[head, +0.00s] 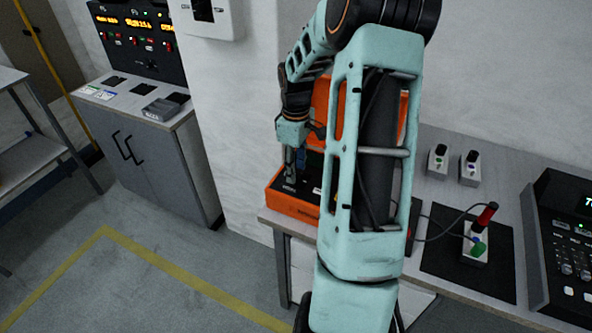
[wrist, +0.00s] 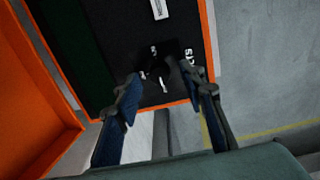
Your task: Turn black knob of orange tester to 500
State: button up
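The orange tester (head: 291,206) is an open orange case on the left end of the bench, with its lid raised behind. My arm hides much of it in the head view. In the wrist view its black panel (wrist: 118,62) lies inside an orange rim. The black knob (wrist: 157,70) sits near the panel's edge, with white markings around it that are too blurred to read. My gripper (wrist: 164,88) is open, its two fingers apart. The knob shows between and just beyond the fingertips; I cannot tell whether they touch it. In the head view my gripper (head: 291,170) reaches down into the case.
Right of my arm, a black mat (head: 450,266) holds a small device with a red-and-black probe (head: 485,217). Two small switch boxes (head: 437,159) stand behind it. A dark console (head: 565,235) is at the right edge. The raised orange lid (wrist: 30,95) is beside my gripper.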

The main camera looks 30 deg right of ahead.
jog(key=shift+f, duration=0.6)
grip_shut()
